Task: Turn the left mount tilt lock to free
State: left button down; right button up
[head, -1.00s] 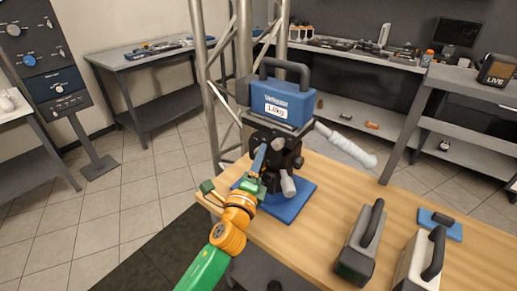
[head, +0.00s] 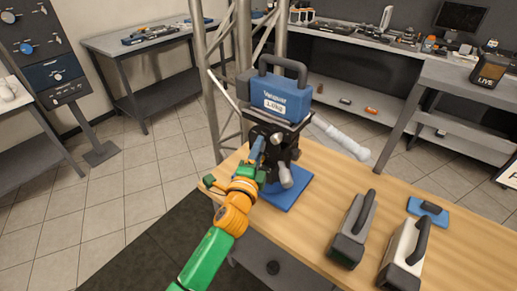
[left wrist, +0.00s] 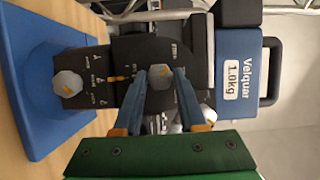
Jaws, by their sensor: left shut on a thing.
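The black mount head (head: 268,127) stands on a blue base plate (head: 290,193) on the wooden table. It carries a blue Velquar 1.0kg block (head: 282,97) with a dark handle. In the left wrist view, my left gripper (left wrist: 160,78) has its blue fingers on either side of a grey knob (left wrist: 160,92) on the mount's side, which I take as the tilt lock, and is shut on it. A second grey knob (left wrist: 68,83) sits nearer the base plate, beside small printed marks too small to read. My right gripper is not in view.
A grey block (head: 350,232), a white block (head: 402,258) and a small blue plate (head: 428,212) are on the table's right. A metal truss (head: 212,80) rises behind.

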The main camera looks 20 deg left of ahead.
pick_arm(q)
jog(key=shift+c, duration=2.3)
grip_release()
jog(key=s, duration=0.7)
jog(key=shift+b, duration=0.3)
jog(key=shift+d, duration=0.1)
